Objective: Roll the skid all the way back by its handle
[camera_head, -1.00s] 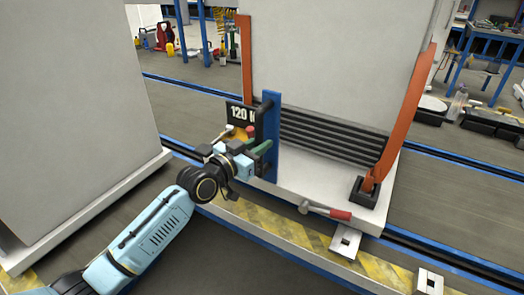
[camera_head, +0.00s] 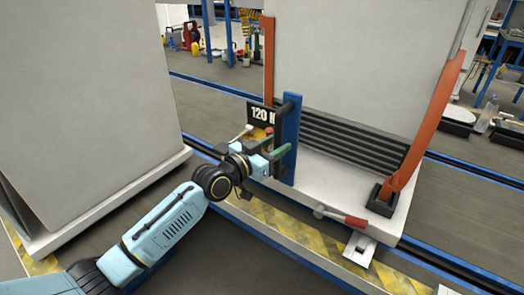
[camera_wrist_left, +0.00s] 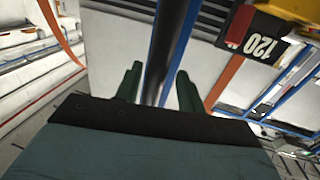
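The skid (camera_head: 345,185) is a white platform on rails, carrying a tall pale grey cabinet (camera_head: 365,60) between orange posts. Its handle (camera_head: 289,140) is an upright blue plate with a dark bar at the skid's near left corner. My left gripper (camera_head: 277,153) is at this handle, with a green finger beside the plate. Exact finger contact is hard to see. My right gripper is not in view.
Another pale grey cabinet (camera_head: 85,100) stands close on the left. A red-gripped lever (camera_head: 343,216) is at the skid's front edge, near a metal floor bracket (camera_head: 359,247). A "120" sign (camera_head: 262,114) is behind the handle. Yellow-black striped edging (camera_head: 310,238) runs in front.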

